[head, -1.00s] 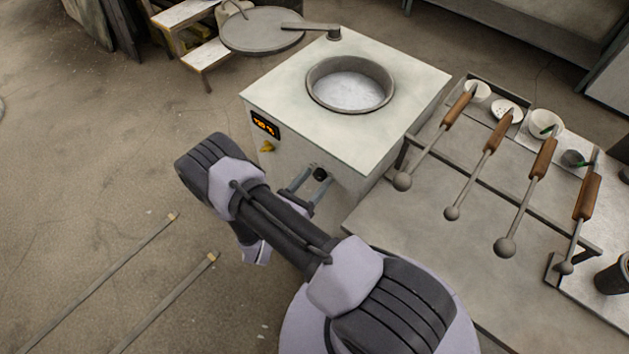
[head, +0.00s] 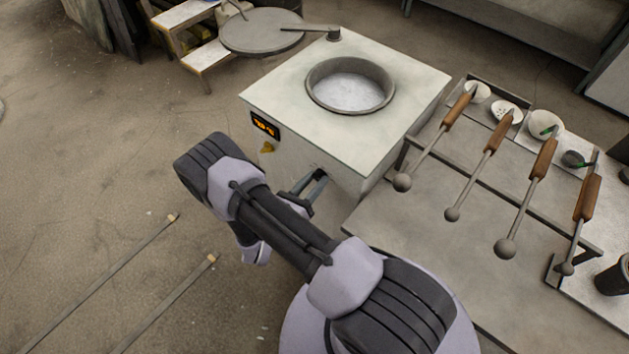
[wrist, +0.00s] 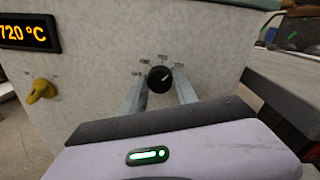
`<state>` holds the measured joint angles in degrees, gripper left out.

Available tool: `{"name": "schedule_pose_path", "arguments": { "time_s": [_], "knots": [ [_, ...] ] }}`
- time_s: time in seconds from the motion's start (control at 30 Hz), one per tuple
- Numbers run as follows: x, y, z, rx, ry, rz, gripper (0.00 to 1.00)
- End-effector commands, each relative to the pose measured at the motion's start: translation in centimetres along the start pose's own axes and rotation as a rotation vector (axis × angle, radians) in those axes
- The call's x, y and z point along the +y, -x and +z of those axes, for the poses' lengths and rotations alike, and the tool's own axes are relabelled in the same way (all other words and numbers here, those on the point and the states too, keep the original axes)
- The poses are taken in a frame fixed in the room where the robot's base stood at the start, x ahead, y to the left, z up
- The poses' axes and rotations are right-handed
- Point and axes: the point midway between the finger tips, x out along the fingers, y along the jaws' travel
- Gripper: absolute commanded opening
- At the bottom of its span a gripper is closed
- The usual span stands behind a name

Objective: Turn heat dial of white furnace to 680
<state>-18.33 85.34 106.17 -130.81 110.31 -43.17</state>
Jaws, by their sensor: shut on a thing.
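The white furnace (head: 330,95) stands ahead with its front face toward me. Its display (wrist: 28,34) reads 720 °C in the wrist view; in the head view the display (head: 265,126) is too small to read surely. The black heat dial (wrist: 159,79) is on the front face, with small number marks around its upper side and a light pointer line tilted up to the right. My gripper (wrist: 160,90) is shut on the dial, one finger on each side. In the head view my gripper (head: 314,184) hides the dial.
A yellow knob (wrist: 41,90) sits left of the dial, below the display. The furnace's open crucible (head: 350,86) is on top, its round lid (head: 262,32) swung aside. A metal table (head: 420,235) with several wooden-handled ladles stands close on the right. The floor at left is mostly clear.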

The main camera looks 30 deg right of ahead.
Motion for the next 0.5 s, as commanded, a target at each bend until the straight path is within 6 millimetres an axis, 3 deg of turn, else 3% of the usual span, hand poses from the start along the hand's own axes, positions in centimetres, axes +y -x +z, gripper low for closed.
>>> {"name": "schedule_pose_path", "arguments": {
  "time_s": [0.5],
  "knots": [
    [0.10, 0.01, 0.03, 0.029, 0.474, 0.008, 0.00]
  ]
}}
